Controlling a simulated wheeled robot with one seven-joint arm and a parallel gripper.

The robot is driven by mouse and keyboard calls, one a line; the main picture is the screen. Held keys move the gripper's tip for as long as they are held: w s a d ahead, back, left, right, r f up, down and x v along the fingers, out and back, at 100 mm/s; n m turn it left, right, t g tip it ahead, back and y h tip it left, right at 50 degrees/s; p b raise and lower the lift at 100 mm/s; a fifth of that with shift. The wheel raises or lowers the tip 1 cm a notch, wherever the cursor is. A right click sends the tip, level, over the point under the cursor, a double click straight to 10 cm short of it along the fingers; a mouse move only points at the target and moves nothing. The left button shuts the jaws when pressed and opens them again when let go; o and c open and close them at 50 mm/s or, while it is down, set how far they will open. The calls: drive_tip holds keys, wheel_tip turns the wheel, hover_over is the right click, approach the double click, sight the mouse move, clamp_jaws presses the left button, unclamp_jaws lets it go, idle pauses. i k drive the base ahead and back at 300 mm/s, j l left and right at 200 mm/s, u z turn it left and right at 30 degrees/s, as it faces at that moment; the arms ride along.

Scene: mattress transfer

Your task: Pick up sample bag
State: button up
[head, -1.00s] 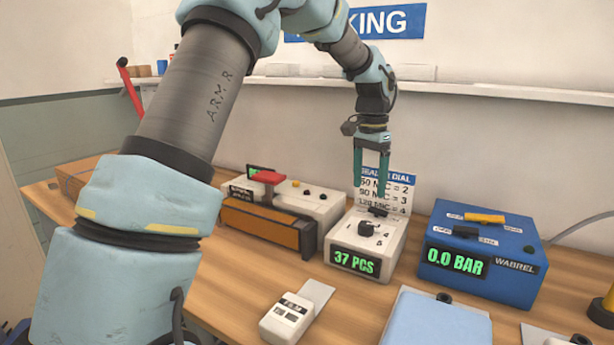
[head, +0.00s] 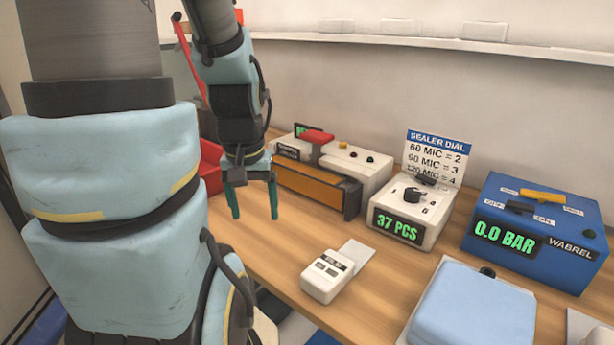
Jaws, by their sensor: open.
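No object is clearly recognizable as the sample bag. A flat pale grey piece (head: 357,252) sticks out behind a small white handheld device (head: 328,278) on the table; I cannot tell whether it is a bag. My gripper (head: 254,203) points down with its two green fingers apart and nothing between them. It is left of the white device, in front of the sealer with the orange-brown front (head: 310,187). Its height above the table is hard to tell. My arm hides the left part of the table.
A white box reading "37 PCS" (head: 440,198) and a blue box reading "0.0 BAR" (head: 590,205) stand along the back. A light blue padded block (head: 475,305) lies front right. A red object (head: 209,165) is partly behind my arm. Bare wooden table (head: 270,245) lies below my gripper.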

sight(324, 279)
drive_tip(key=u, duration=1.25)
drive_tip(key=k+j+u, duration=0.15)
drive_tip(key=k, duration=0.3)
drive_tip(key=k+j+u, duration=0.15)
drive_tip(key=k, duration=0.3)
drive_tip(key=k+j+u, duration=0.15)
drive_tip(key=k+j, duration=0.15)
drive_tip(key=k, duration=0.15)
